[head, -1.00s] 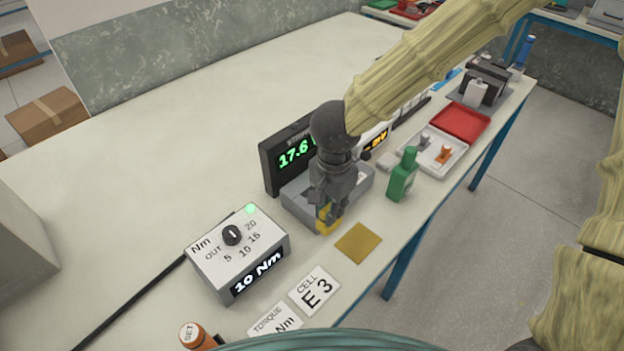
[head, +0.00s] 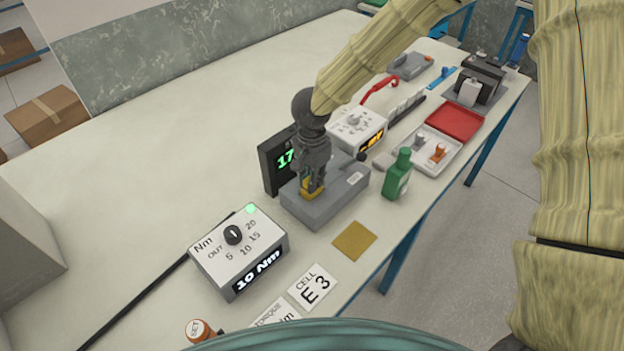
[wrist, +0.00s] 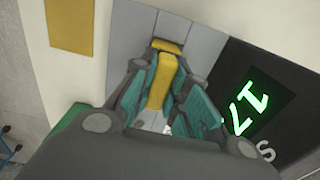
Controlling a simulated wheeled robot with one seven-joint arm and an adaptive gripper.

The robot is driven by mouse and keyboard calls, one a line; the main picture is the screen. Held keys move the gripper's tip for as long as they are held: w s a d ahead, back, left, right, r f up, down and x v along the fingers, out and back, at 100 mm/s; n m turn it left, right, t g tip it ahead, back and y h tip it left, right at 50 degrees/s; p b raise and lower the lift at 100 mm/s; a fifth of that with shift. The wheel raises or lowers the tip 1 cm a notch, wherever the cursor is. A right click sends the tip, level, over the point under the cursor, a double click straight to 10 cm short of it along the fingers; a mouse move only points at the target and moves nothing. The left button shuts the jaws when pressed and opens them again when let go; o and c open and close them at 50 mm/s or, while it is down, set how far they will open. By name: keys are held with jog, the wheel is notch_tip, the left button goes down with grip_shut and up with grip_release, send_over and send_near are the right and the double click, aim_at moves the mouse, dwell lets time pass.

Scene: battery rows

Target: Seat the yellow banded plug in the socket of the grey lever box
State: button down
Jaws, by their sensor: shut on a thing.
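The grey lever box (head: 335,203) stands on the bench in the head view, with a dark lever knob at its far right end. My gripper (head: 313,182) points down over the box's left part and is shut on the yellow plug (head: 308,192). In the wrist view the yellow plug (wrist: 158,90) sits between the teal finger pads, over the box's grey top (wrist: 203,45). The plug's lower end and the socket are hidden, so I cannot tell how deep the plug sits.
A black display (head: 277,160) stands right behind the box. A torque unit (head: 238,255) is at the front left, a green bottle (head: 398,175) at the right. A flat yellow pad (head: 355,240) lies in front. The bench's left side is clear.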

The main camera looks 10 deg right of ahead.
jog(key=shift+w+f, duration=0.1)
jog(key=shift+f, duration=0.5)
jog(key=shift+f, duration=0.15)
jog(key=c, duration=1.4)
grip_release()
notch_tip(320, 180, up, 12)
jog(key=shift+r+b, duration=0.2)
jog(key=shift+b, duration=0.35)
